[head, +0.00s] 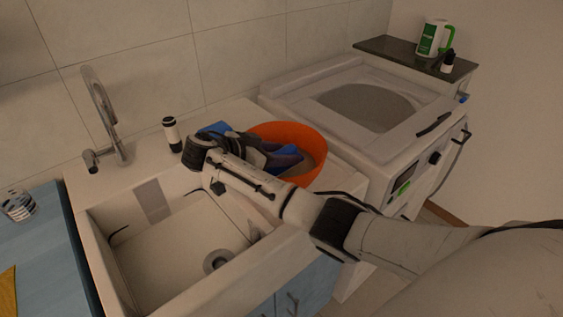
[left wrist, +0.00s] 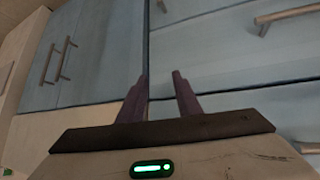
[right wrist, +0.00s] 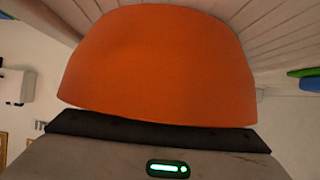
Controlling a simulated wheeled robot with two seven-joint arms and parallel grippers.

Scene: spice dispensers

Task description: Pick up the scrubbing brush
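I cannot single out the scrubbing brush with certainty. A blue item (head: 215,129) lies on the counter left of the orange bowl (head: 309,138), partly behind my right gripper. In the right wrist view the orange bowl (right wrist: 160,65) fills the middle and hides the fingers. A blue item (right wrist: 311,84) and a green one (right wrist: 308,73) show at that view's right edge. My left gripper (left wrist: 160,85) is open and empty before blue-grey cabinet fronts.
A sink (head: 165,255) with a faucet (head: 103,115) is left of my right arm. A black-and-white bottle (head: 171,134) stands behind it. A white appliance (head: 365,105) is right of the bowl. A green-and-white jug (head: 430,38) stands on the dark shelf (head: 395,50).

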